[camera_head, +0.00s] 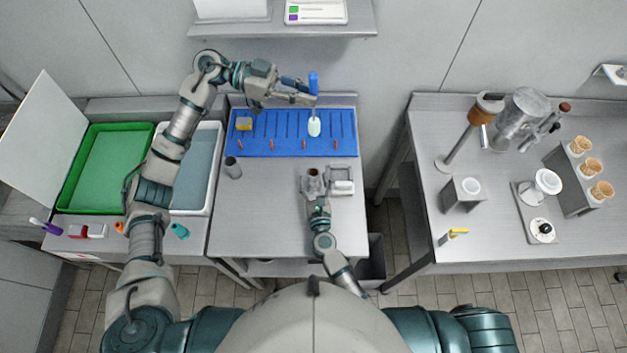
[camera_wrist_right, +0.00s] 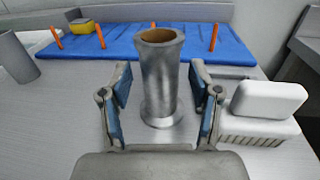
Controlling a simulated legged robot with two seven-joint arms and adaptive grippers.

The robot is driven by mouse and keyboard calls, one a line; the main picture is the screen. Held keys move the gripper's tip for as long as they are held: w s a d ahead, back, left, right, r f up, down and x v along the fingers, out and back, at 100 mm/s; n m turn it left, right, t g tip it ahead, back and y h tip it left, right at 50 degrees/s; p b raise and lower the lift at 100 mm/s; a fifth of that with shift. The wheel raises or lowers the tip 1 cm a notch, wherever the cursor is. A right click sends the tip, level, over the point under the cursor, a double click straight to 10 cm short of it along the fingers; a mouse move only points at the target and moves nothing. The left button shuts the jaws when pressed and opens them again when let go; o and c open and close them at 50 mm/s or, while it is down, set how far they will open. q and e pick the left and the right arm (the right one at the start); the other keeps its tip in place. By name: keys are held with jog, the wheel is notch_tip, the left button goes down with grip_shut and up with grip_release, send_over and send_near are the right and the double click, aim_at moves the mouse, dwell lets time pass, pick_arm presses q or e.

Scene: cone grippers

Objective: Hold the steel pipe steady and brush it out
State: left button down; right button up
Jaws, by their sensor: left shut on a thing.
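A steel pipe (camera_head: 313,184) stands upright on the steel table; in the right wrist view the pipe (camera_wrist_right: 160,85) has a flared foot and an open, brownish top. My right gripper (camera_wrist_right: 161,72) has its fingers on either side of the pipe, with a visible gap on each side, so it is open around it. It also shows in the head view (camera_head: 314,190). My left gripper (camera_head: 307,93) is shut on the blue handle of a brush (camera_head: 314,125), whose pale bristle end points down over the blue mat. Whether the bristles touch the mat is unclear.
The blue mat (camera_head: 265,148) has orange pegs and a yellow sponge (camera_head: 244,123). A grey cup (camera_head: 233,168) stands left of the pipe. A white scrub brush (camera_wrist_right: 265,105) lies close right of my right gripper. Green (camera_head: 62,205) and white (camera_head: 213,203) bins are left.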

jog(key=shift+s, duration=0.2)
dwell(0.5)
jog(key=shift+s+d, duration=0.15)
jog(key=shift+s, duration=0.6)
jog(key=shift+w, duration=0.25)
jog(key=shift+w, duration=0.7)
grip_shut()
dwell(0.5)
